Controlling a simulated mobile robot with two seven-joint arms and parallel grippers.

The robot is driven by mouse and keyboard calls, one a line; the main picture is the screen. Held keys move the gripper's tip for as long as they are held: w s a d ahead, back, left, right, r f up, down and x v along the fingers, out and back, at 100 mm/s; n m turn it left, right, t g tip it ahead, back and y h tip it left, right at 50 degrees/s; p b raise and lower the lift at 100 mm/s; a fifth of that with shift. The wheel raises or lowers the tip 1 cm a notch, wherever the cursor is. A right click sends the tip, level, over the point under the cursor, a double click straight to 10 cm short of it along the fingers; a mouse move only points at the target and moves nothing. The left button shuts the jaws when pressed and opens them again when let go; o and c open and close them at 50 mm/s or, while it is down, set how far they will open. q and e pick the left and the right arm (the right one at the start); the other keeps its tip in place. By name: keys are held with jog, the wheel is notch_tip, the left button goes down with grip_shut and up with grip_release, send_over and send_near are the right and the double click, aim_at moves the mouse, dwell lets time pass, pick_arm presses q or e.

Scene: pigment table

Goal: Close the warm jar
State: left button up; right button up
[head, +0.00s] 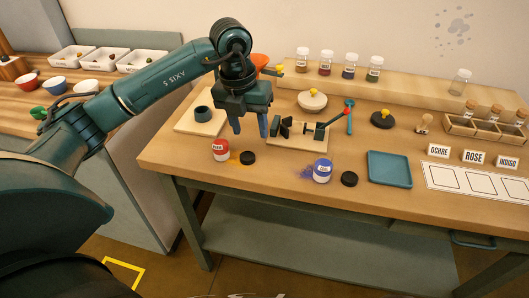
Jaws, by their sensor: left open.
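The warm jar appears to be the small white jar with a red top (221,149) near the left front of the table, with a label too small to read. A round black lid (248,158) lies flat on the table just right of it, apart from it, with orange powder between them. My left gripper (250,130) is open and empty, pointing down above and behind the lid and jar. A blue-topped jar (322,170) stands farther right, with blue powder beside it and another black lid (349,179) to its right. My right gripper is not in view.
A wooden board with a black clamp and red-knobbed lever (318,130) lies right of my left gripper. A board with a dark cup (203,114) is to its left. A teal tray (390,168) sits right. Several jars stand on the back shelf.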

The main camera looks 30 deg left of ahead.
pick_arm(q)
jog(key=shift+w+a+r+n+y, duration=0.2)
jog(key=shift+w+a+r+y, duration=0.15)
jog(key=shift+a, duration=0.25)
jog(key=shift+w+a+r+n+y, duration=0.25)
jog(key=shift+a+r, duration=0.15)
jog(key=shift+a, duration=0.15)
jog(key=shift+s, duration=0.1)
send_over(247, 156)
jog(key=f, duration=0.8)
jog(key=shift+s+d+p, duration=0.2)
jog(key=shift+s+p, duration=0.1)
jog(key=shift+s, duration=0.1)
jog(key=shift+w+a+f+p, duration=0.1)
jog(key=shift+f+p, duration=0.1)
jog(key=shift+f, duration=0.65)
jog(key=shift+w+f+p, duration=0.15)
jog(key=shift+f, duration=0.75)
jog(key=shift+w+a+f+p, duration=0.1)
jog(key=shift+f+p, duration=0.1)
jog(key=shift+f, duration=0.65)
jog(key=shift+c, duration=0.3)
jog(key=c, duration=0.7)
